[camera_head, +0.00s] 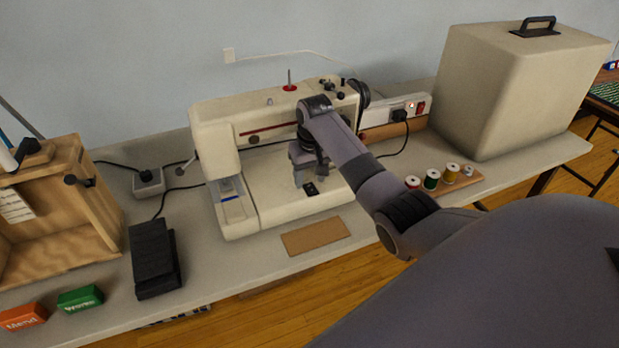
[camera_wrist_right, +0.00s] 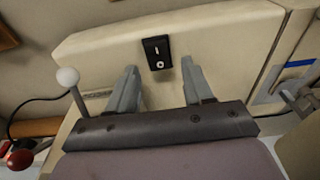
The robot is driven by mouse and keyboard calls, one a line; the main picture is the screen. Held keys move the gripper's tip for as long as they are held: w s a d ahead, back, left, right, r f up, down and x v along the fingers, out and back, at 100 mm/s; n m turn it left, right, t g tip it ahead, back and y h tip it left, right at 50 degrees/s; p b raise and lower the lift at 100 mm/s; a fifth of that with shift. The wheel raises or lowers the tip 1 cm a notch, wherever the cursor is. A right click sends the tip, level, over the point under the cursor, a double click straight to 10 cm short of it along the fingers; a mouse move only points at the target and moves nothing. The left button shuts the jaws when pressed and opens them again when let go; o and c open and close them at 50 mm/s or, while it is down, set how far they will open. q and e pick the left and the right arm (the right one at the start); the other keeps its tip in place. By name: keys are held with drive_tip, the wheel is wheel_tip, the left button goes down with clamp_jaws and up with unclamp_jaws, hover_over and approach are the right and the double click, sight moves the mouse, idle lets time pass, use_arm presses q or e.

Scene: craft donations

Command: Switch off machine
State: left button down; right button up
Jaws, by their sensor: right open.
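The cream sewing machine (camera_head: 275,112) stands on the grey table. A black rocker switch (camera_head: 310,188) sits on its pale bed, and it shows large in the right wrist view (camera_wrist_right: 157,52) with white I and O marks. I cannot tell which side is pressed. My right gripper (camera_head: 302,178) reaches down over the bed, close to the switch. In the right wrist view its two grey fingers (camera_wrist_right: 161,72) are spread apart with nothing between them, one to each side of the switch's near end. My left gripper is in no view.
A socket box with a red switch (camera_head: 420,108) and black plug is behind my arm. Thread spools (camera_head: 432,179), a beige case (camera_head: 510,85), a brown pad (camera_head: 315,236), a black pedal (camera_head: 153,258) and a wooden box (camera_head: 100,195) surround the machine.

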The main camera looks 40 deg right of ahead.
sight(311, 188)
drive_tip(key=r, duration=0.6)
drive_tip(key=shift+s+a, duration=0.1)
drive_tip(key=shift+s, duration=0.3)
